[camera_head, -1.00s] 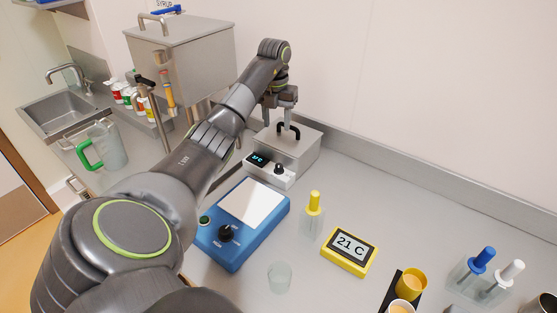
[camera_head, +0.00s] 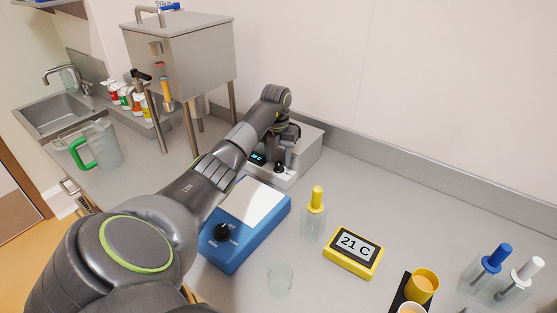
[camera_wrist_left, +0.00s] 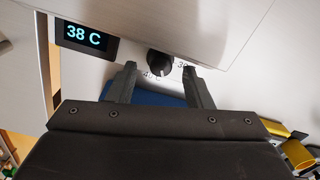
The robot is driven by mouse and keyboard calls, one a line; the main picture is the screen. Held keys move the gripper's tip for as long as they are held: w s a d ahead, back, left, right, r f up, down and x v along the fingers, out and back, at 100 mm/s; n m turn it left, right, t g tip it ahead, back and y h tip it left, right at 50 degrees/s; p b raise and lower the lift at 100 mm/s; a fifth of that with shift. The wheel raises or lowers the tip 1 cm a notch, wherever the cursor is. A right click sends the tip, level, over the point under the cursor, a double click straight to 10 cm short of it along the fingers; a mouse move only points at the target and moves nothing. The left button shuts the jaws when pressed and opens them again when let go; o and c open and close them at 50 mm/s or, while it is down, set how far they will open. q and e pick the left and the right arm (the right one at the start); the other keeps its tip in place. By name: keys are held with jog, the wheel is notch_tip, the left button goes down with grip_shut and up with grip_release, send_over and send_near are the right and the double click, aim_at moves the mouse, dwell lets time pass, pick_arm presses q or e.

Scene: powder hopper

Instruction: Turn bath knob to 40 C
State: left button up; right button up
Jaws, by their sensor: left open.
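The bath (camera_head: 306,148) is a steel box on the counter at the back, with a front panel. In the left wrist view its display (camera_wrist_left: 85,34) reads 38 C. The black bath knob (camera_wrist_left: 159,62) is right of the display, with printed temperature marks partly visible around it. It also shows small in the head view (camera_head: 279,167). My left gripper (camera_wrist_left: 160,70) is open, one fingertip on each side of the knob; I cannot tell whether they touch it. In the head view the gripper (camera_head: 281,156) is at the bath front, partly hiding the panel and lid.
A blue device (camera_head: 243,228) with its own knob stands in front of the bath. A yellow-capped bottle (camera_head: 315,215), a yellow 21 C display (camera_head: 353,252) and a clear cup (camera_head: 280,279) stand to the right. The steel hopper (camera_head: 185,60) is behind left.

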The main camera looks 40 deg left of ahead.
pick_arm(q)
jog(key=shift+f, duration=1.1)
jog(key=c, duration=1)
jog(key=shift+f+m+b, duration=0.1)
jog(key=shift+m+b, duration=1)
jog(key=shift+m, duration=0.1)
jog(key=shift+m+b, duration=0.7)
jog(key=shift+m, duration=0.3)
jog(key=shift+m+b, duration=0.5)
jog(key=shift+m, duration=0.3)
jog(key=shift+r, duration=0.2)
